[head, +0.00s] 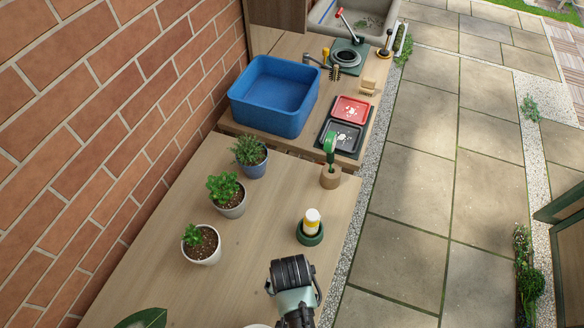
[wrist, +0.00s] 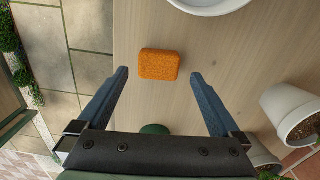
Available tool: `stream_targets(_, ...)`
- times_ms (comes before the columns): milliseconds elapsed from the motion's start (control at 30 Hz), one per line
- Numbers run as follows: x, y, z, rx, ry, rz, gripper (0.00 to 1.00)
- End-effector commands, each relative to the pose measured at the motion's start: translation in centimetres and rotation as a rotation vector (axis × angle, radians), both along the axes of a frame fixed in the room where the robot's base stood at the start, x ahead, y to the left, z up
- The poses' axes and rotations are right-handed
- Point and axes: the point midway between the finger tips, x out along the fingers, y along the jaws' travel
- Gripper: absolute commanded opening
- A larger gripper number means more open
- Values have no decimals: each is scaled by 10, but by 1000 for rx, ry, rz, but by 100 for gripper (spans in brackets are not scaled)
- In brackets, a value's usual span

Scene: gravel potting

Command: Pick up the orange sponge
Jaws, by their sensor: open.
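The orange sponge (wrist: 160,64) is a small rounded block lying flat on the wooden tabletop (wrist: 215,60) in the wrist view. My gripper (wrist: 160,74) is open and empty. Its two blue-grey fingers point toward the sponge, with one fingertip to each side and clear gaps between. I cannot tell the exact height of the fingertips above the table. In the head view the sponge does not show, and my arm covers part of the table's near end.
A white dish (wrist: 208,6) lies just beyond the sponge; a white pot (wrist: 290,112) stands right. Potted plants (head: 227,194) line the wall side. A blue tub (head: 272,95) stands farther back.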

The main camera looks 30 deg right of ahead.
Motion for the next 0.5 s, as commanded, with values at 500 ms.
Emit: stream_targets(500, 0, -3, -49, 0, 0, 1, 100)
